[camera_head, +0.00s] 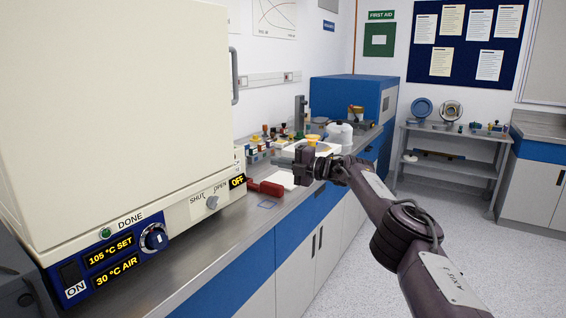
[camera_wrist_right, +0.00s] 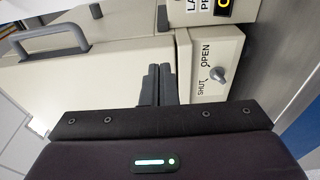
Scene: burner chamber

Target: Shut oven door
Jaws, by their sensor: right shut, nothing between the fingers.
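The oven (camera_head: 120,110) is a large cream box on the left of the head view, with a grey bar handle (camera_head: 234,76) at its right edge. The handle also shows in the wrist view (camera_wrist_right: 48,40) at upper left. A knob (camera_head: 212,202) marked SHUT and OPEN sits low on the oven; it is at the right in the wrist view (camera_wrist_right: 217,75). I cannot tell how far the door stands open. My right gripper (camera_head: 278,162) is shut and empty, above the counter right of the oven. In the wrist view its fingers (camera_wrist_right: 158,82) hide part of the oven. My left gripper is not in view.
The steel counter (camera_head: 235,228) runs back along the wall. A red object (camera_head: 266,188) lies on it near the oven. Several small bottles, a white jug (camera_head: 340,133) and a blue cabinet (camera_head: 345,95) stand farther back. The floor (camera_head: 370,265) at right is clear.

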